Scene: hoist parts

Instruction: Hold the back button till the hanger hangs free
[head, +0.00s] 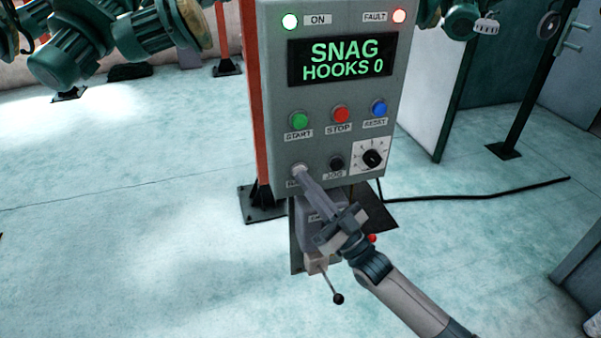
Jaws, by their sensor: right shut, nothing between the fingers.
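A grey control box (330,110) stands in the middle of the head view. Its screen (341,61) reads "SNAG HOOKS 0". My right gripper (300,172) is shut and empty, with its tip at the pale button at the lower left of the panel. The tip covers most of that button and its label, so I cannot read the word or tell whether the button is pressed in. A black button labelled JOG (336,163) is just to the right. The hanger is not clearly seen. My left gripper is not in view.
The box has green START (299,120), red STOP (340,114) and blue RESET (378,108) buttons and a dial (372,157). The ON lamp (290,21) and FAULT lamp (399,16) look lit. A lever (337,297) sticks out below. A black cable (480,196) crosses the floor.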

